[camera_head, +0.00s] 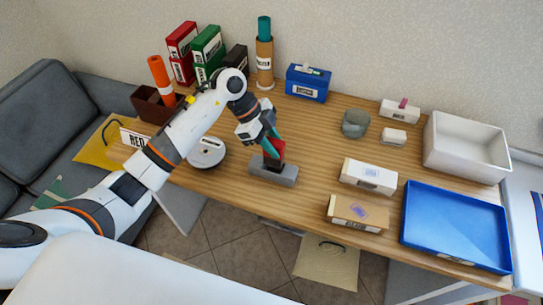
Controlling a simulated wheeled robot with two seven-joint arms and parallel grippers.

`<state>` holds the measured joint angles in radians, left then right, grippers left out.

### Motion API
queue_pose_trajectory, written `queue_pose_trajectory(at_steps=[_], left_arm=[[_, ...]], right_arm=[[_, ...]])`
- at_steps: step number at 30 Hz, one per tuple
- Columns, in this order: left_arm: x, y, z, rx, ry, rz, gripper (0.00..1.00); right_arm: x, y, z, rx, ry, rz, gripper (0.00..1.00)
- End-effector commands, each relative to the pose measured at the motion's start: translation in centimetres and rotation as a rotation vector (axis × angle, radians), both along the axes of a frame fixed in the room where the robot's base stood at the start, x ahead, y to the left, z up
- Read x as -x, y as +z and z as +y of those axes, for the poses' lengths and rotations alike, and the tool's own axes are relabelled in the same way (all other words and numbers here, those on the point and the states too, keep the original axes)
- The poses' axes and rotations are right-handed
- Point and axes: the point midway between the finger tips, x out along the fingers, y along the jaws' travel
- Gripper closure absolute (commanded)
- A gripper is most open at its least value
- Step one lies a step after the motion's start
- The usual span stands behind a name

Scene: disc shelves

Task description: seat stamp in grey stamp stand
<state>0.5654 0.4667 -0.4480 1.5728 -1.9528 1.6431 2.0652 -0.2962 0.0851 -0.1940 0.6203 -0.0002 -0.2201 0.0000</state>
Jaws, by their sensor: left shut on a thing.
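The grey stamp stand (273,172) is a low block near the front edge of the table, left of its middle. My left gripper (270,143) comes down from above, over the stand, and is shut on the stamp (277,149). The stamp shows red, with a dark part below it at the stand. It looks slightly tilted. I cannot tell whether its base is down in the stand or just above it. The gripper hides part of the stamp. My right gripper is not in view.
A round white device (206,152) lies left of the stand. A white box (368,176) and a brown box (357,213) stand to the right. Farther right are a blue tray (455,226) and a white bin (466,147). The wood between stand and boxes is clear.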

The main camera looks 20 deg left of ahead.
Motion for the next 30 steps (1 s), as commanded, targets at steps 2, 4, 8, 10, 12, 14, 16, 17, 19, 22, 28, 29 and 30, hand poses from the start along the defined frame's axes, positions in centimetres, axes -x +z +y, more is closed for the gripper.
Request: queue_pose_trajectory(at_steps=[2, 4, 8, 10, 12, 14, 16, 17, 19, 22, 28, 29, 30], left_arm=[[0.0, -0.6, -0.1, 0.003, 0.001, 0.001, 0.86], [0.0, -1.1, 0.0, 0.002, 0.001, 0.001, 0.86], [0.0, -2.6, 0.0, 0.002, 0.001, 0.002, 0.86], [0.0, -3.7, 0.0, 0.002, 0.001, 0.003, 0.86], [0.0, -4.4, 0.0, 0.002, 0.002, 0.001, 0.86], [0.0, -4.6, 0.0, 0.002, 0.001, -0.001, 0.86], [0.0, -4.6, 0.0, 0.002, 0.0, -0.002, 0.86], [0.0, -4.6, 0.0, 0.001, 0.0, -0.002, 0.86], [0.0, -4.6, 0.0, 0.001, 0.0, -0.002, 0.66], [0.0, -4.6, 0.0, 0.001, 0.0, -0.001, 0.5], [0.0, -4.6, 0.0, 0.001, 0.0, -0.001, 0.49], [0.0, -4.6, 0.0, 0.0, 0.0, -0.001, 0.49], [0.0, -4.6, 0.0, 0.0, 0.0, -0.001, 0.49]], right_arm=[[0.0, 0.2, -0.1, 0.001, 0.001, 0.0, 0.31], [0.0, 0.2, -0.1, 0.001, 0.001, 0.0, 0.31], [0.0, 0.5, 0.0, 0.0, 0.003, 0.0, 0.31], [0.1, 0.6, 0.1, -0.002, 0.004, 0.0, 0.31], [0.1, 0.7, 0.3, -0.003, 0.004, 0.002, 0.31], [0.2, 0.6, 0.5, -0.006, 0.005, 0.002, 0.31], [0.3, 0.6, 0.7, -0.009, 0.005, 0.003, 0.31], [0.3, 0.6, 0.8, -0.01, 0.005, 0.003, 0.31], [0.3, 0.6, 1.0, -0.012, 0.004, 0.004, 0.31], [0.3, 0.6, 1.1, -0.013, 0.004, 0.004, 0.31], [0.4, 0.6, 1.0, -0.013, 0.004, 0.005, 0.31], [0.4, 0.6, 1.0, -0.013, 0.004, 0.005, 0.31], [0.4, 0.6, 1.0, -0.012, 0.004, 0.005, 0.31]])
